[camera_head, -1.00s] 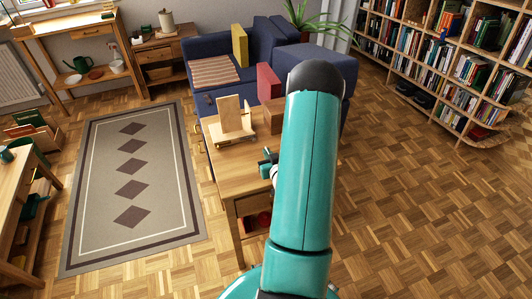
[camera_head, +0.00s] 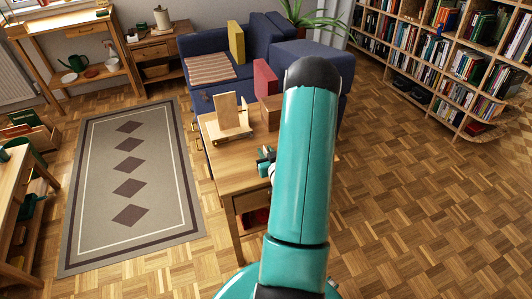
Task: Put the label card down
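My teal arm reaches over the wooden table (camera_head: 232,170) and hides its right part. My gripper (camera_head: 264,160) shows only as a small dark and teal piece at the left edge of the arm, over or beside the table's right side. Its fingers are too small and too covered to tell open from shut. I cannot make out the label card; it may be hidden behind my arm or too small to see. A light wooden stand with an upright board (camera_head: 229,115) is on the table's far part, beyond my gripper.
A brown wooden box (camera_head: 271,112) stands right of the stand. A blue sofa (camera_head: 262,45) is behind the table. A patterned rug (camera_head: 95,190) lies to the left. Bookshelves (camera_head: 430,70) line the back right. The parquet floor at right is clear.

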